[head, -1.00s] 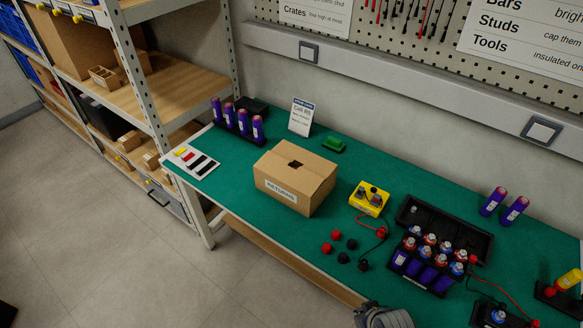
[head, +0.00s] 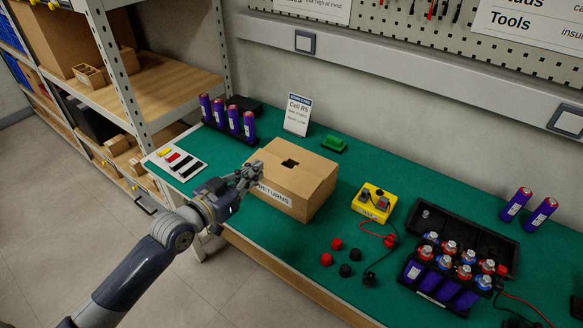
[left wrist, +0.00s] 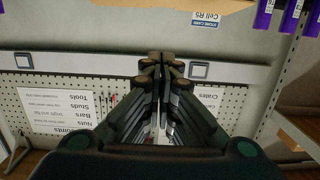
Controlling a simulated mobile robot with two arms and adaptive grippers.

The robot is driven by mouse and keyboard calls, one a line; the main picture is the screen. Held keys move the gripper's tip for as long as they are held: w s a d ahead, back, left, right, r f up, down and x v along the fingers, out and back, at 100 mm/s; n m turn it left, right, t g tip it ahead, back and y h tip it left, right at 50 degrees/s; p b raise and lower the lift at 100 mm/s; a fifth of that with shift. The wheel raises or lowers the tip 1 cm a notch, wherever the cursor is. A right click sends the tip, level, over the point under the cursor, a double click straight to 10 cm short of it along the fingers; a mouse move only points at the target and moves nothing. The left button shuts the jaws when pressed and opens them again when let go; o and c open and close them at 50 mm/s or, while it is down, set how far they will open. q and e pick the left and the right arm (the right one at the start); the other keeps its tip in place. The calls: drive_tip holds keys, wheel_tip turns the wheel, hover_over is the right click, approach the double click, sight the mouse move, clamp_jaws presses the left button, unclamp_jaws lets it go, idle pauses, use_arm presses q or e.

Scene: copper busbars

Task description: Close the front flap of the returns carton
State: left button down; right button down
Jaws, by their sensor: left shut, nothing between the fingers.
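The returns carton (head: 297,190) is a brown box on the green bench, with a white label on its front side. Its top looks mostly covered by flaps, with a dark gap in the middle; I cannot tell exactly how the front flap sits. My left gripper (head: 254,172) is at the carton's front left top edge, shut and empty, and hides part of the label. Whether it touches the carton is unclear. In the left wrist view the shut fingers (left wrist: 161,64) point toward the wall, and a tan strip, likely the carton (left wrist: 170,4), shows at the top edge. My right gripper is not in view.
Purple cells in a rack (head: 229,118) and a sign card (head: 297,115) stand behind the carton. A tray of bars (head: 178,162) lies left. A yellow box (head: 374,201), red and black caps (head: 337,243) and a black case (head: 462,240) lie right.

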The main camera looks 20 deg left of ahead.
use_arm(q)
hover_over(282, 172)
drive_tip(key=s, duration=0.2)
drive_tip(key=shift+w+a+f+p, duration=0.25)
drive_tip(key=shift+a+f+p, duration=0.1)
drive_tip(key=shift+p, duration=0.1)
drive_tip(key=f, duration=0.1)
drive_tip(key=w+f, duration=0.1)
drive_tip(key=f, duration=0.1)
drive_tip(key=shift+d+f, duration=0.1)
drive_tip(key=shift+d, duration=0.1)
drive_tip(key=shift+f, duration=0.5)
drive_tip(key=g+p, duration=0.1)
drive_tip(key=p, duration=0.2)
drive_tip(key=shift+w+f, duration=0.25)
drive_tip(key=shift+f, duration=0.05)
drive_tip(key=shift+d+f+g, duration=0.1)
drive_tip(key=shift+f+g, duration=0.1)
drive_tip(key=shift+g, duration=0.1)
drive_tip(key=shift+f+y, duration=0.3)
